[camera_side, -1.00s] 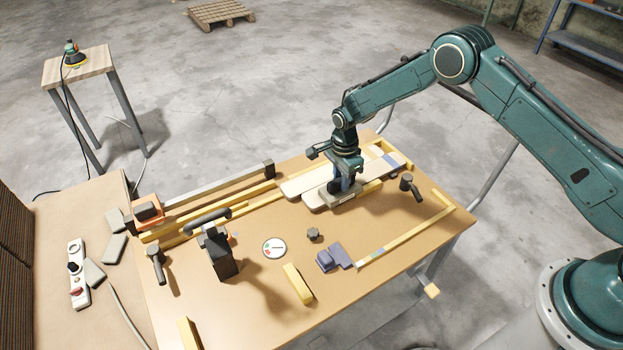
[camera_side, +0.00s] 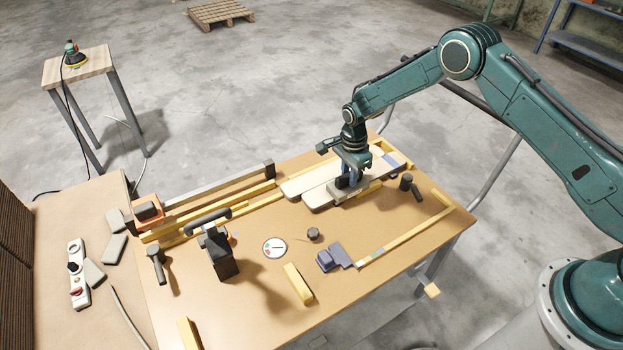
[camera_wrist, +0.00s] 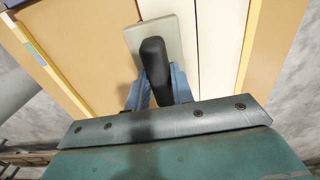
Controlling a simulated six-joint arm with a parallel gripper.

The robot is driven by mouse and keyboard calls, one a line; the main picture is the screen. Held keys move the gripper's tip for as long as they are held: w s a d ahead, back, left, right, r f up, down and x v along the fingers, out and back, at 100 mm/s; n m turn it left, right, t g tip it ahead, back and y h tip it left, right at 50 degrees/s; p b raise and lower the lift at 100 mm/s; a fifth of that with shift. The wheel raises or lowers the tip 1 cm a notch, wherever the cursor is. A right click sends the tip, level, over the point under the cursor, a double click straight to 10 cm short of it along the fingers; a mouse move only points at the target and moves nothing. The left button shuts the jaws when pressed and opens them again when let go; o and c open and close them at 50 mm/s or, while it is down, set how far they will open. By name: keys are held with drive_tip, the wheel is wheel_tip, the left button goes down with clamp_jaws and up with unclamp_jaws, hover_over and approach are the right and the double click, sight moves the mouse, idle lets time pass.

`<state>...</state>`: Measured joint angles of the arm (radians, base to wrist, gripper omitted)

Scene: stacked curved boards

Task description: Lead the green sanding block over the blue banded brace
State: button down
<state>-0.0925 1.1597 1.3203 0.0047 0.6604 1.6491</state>
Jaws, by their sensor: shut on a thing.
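The green sanding block (camera_side: 352,193) is a pale grey-green slab with a black handle, resting on the front pale board (camera_side: 318,197). My gripper (camera_side: 347,182) is shut on its handle. In the wrist view my blue fingers (camera_wrist: 158,88) close on both sides of the black handle, and the block's base (camera_wrist: 150,30) shows beyond it, reaching past the board's left edge. A second pale board behind carries a blue band (camera_side: 391,159) near its right end; I take it for the blue banded brace. The block is on the front board, left of that band.
A yellow strip (camera_side: 405,238) with a blue patch lies in front, near a purple block (camera_side: 328,260). A dark clamp (camera_side: 408,184) stands right of the boards. A black tool (camera_side: 217,250) and yellow bars are at left. The front middle tabletop is partly clear.

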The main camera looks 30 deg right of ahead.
drive_tip(key=shift+d+f, duration=0.1)
drive_tip(key=shift+d, duration=0.05)
drive_tip(key=shift+d, duration=1.5)
drive_tip(key=shift+d, duration=1.25)
drive_tip(key=shift+d+f, duration=0.1)
drive_tip(key=shift+d, duration=0.2)
drive_tip(key=shift+s+d+f, duration=0.1)
drive_tip(key=shift+s, duration=0.05)
drive_tip(key=shift+d, duration=1.5)
